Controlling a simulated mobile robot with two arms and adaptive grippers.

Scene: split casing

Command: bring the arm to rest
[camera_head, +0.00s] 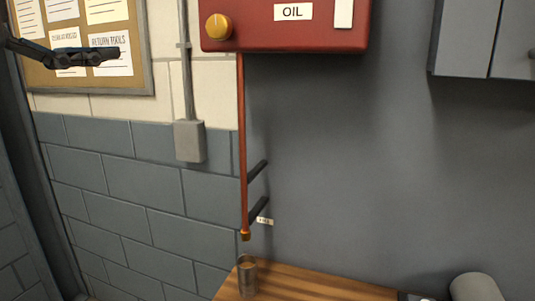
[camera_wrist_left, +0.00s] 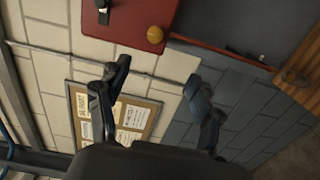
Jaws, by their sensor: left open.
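My left gripper (camera_head: 85,55) is at the upper left of the head view, in front of the notice board. In the left wrist view its two dark fingers (camera_wrist_left: 158,72) stand wide apart with nothing between them. It is well away from the red oil tank (camera_head: 285,28) with its yellow knob (camera_head: 219,27). My right gripper is in neither view.
The notice board (camera_head: 146,80) hangs on the brick wall behind my left gripper. A grey conduit box (camera_head: 190,141) is left of the pipe. Two dark levers or brackets stick out beside the pipe. A grey cabinet (camera_head: 480,40) is at the upper right. A grey rounded object (camera_head: 476,287) is at bottom right.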

